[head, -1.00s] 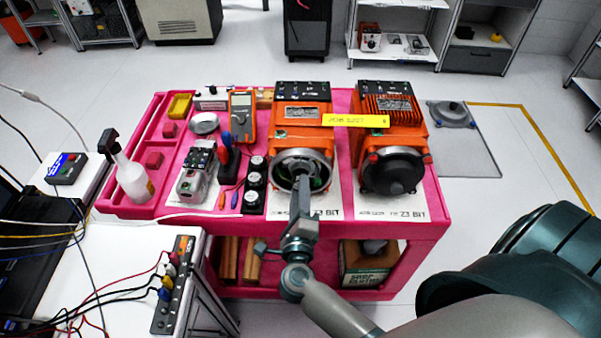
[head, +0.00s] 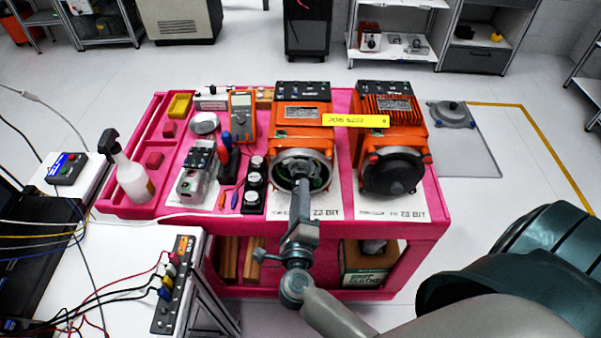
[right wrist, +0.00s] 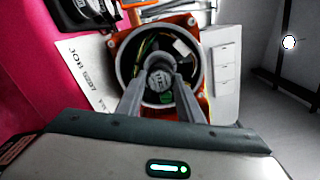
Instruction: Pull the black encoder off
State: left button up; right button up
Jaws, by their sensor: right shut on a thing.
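The left orange servo motor (head: 301,114) lies on the pink cart with its round end housing (head: 275,170) open towards me. The right wrist view shows the open housing (right wrist: 122,62) with wires and green parts inside. The small, dark encoder (right wrist: 159,78) with pale print on its face sits between my right fingertips at the middle of the housing. My right gripper (head: 302,188) is shut on it; it also shows in the right wrist view (right wrist: 160,84). I cannot tell whether the encoder still touches its seat. My left gripper is not in view.
A second orange motor (head: 391,110) with a black end cover (head: 393,172) stands close on the right. A spray bottle (head: 131,178) stands in the cart's left tray.

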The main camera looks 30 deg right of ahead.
jog(key=v, duration=0.5)
jog(key=shift+s+a, duration=0.15)
jog(key=shift+s, duration=0.2)
